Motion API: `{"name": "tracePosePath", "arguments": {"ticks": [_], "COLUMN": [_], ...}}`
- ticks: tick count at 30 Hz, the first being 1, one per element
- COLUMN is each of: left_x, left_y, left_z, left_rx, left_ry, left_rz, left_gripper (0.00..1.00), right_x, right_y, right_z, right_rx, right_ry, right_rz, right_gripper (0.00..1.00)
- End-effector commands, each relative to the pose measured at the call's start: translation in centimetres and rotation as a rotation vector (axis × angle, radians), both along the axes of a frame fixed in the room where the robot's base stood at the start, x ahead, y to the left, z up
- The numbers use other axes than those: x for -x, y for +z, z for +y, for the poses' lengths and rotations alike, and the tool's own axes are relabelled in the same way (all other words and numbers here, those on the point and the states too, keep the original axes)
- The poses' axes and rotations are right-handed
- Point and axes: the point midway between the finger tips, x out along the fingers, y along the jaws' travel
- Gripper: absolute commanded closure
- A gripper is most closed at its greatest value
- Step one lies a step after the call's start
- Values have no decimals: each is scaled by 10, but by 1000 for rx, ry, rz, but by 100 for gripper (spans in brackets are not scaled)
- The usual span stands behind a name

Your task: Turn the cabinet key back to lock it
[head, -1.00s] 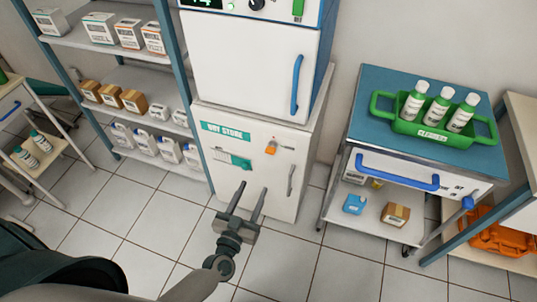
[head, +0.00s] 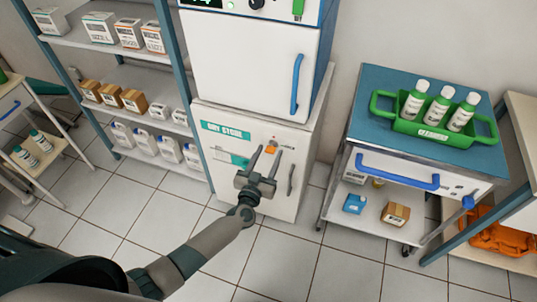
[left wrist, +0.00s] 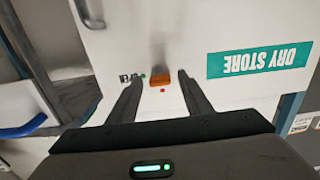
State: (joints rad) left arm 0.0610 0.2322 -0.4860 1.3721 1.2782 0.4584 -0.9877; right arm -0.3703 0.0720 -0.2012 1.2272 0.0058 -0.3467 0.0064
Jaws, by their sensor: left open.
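The cabinet (head: 228,118) is white with a green DRY STORE label, below a larger white unit. Its orange key (head: 272,149) sits on the front, upper right of my left gripper in the head view. My left gripper (head: 267,149) is open and empty, its fingers pointing at the cabinet front near the key. In the left wrist view the orange key (left wrist: 160,80) lies between and just beyond the open fingertips (left wrist: 158,76), apart from both. A small red mark (left wrist: 162,91) and a green dot show near it. My right gripper is out of view.
A grey handle (head: 291,179) is on the cabinet's right side. A trolley (head: 432,165) with a green bottle carrier stands to the right. Shelves (head: 160,126) with boxes and bottles stand to the left. Tiled floor lies open in front.

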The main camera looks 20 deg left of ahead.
Motion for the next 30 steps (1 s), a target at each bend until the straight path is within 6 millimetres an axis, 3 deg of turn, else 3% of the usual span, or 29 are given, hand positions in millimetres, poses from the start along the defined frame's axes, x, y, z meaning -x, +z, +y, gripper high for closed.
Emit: {"name": "tracePosePath", "arguments": {"ticks": [12,18,30], "left_x": [-6,-6,-6], "left_y": [0,0,0], "left_z": [0,0,0], "left_rx": [0,0,40], "left_ry": [0,0,1], "left_rz": [0,0,1], "left_gripper": [55,96,96], "right_x": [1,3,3], "right_y": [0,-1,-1], "right_z": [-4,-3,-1], "right_rx": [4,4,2], "right_ry": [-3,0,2], "right_rz": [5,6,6], "right_gripper": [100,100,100]}}
